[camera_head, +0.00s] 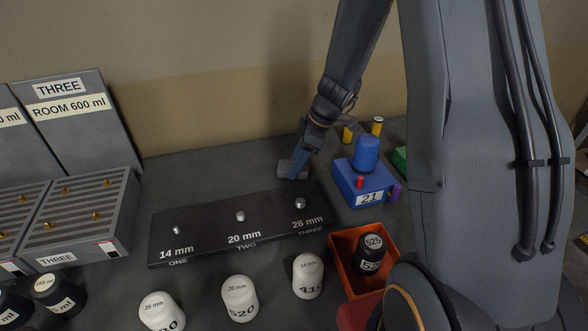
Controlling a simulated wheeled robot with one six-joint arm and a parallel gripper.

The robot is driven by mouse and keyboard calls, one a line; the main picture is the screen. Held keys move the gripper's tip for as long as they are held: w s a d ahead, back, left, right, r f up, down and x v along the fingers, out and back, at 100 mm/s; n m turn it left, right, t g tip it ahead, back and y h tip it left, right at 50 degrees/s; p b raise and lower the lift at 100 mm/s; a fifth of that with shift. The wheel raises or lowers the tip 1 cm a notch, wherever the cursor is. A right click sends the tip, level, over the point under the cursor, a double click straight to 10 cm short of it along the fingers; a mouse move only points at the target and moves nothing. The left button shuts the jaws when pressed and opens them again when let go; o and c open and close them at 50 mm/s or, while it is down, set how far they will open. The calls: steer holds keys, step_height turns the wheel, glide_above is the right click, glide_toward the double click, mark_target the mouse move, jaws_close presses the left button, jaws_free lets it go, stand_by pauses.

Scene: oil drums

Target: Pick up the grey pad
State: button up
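A small grey pad (285,168) is on the dark table behind the right end of the black plate, small and dim in the head view. My gripper (297,172) points down at it, with its fingertips at the pad's right side and partly in front of it. The fingers overlap the pad in this view. I cannot tell whether they are closed on it or only beside it, or whether the pad touches the table.
A black plate (220,238) with three metal pegs lies in front of the gripper. A blue box (364,183) marked 21 stands to the right. An orange bin (347,267) holds a black drum (369,257). Several white drums stand in front; grey racks (80,215) are left.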

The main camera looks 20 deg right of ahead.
steer(key=shift+c, duration=1.1)
steer(key=shift+r, duration=0.5)
step_height(320, 180, up, 9)
steer(key=b, duration=0.3)
steer(key=o, duration=0.3)
steer(key=shift+c, duration=0.6)
